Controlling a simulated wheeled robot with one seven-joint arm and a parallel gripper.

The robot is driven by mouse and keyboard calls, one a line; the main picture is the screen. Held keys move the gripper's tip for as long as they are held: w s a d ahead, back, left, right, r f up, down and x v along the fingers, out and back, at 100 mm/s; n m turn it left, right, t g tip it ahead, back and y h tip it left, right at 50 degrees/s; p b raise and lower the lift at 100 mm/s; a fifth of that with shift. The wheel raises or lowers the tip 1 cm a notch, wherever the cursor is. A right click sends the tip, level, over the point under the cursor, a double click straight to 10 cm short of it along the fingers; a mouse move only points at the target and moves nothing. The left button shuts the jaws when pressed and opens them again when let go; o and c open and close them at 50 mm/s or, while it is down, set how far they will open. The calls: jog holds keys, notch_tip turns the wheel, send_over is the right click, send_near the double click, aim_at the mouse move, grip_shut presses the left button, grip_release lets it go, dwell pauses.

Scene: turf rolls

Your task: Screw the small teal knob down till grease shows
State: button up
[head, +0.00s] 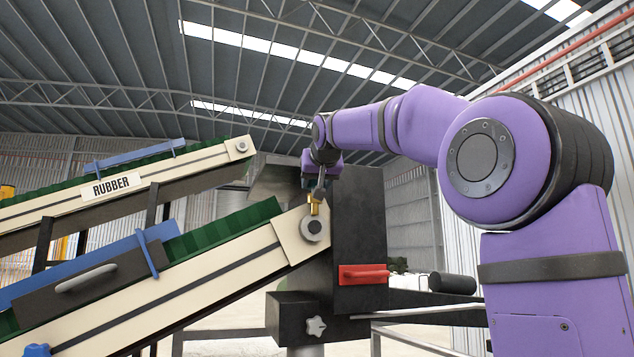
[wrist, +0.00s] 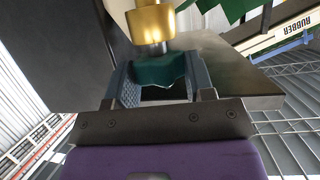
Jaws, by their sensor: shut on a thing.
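The small teal knob (wrist: 160,69) is between the two fingers of my gripper (wrist: 160,80) in the wrist view, and the fingers are shut on its sides. A brass cup (wrist: 154,22) sits in line with the knob, with a short silvery neck between them. In the head view my gripper (head: 318,188) is at the upper end of the lower conveyor (head: 270,250). The brass cup (head: 313,207) shows there just below the fingers, above a round grey bearing (head: 312,228). The knob is too small or hidden to make out in the head view.
A dark machine housing (head: 358,225) with a red handle (head: 363,274) stands right beside my gripper. A grey star knob (head: 316,326) is on a dark box below. A second conveyor with a RUBBER sign (head: 111,186) runs behind. A blue knob (head: 37,350) is at lower left.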

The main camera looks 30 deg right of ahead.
jog(key=shift+w+a+m+g+h, duration=0.2)
jog(key=shift+m+g+h, duration=0.75)
jog(key=shift+m+h, duration=0.4)
jog(key=shift+w+a+m+g+h, duration=0.1)
jog(key=shift+a+m+g+h, duration=0.05)
jog(key=shift+m+g+h, duration=1)
jog(key=shift+f+m, duration=0.1)
jog(key=shift+m, duration=0.3)
jog(key=o, duration=0.9)
jog(key=shift+s, duration=0.15)
jog(key=shift+r+n+t, duration=0.2)
jog(key=shift+n+t, duration=0.1)
jog(key=shift+t, duration=0.1)
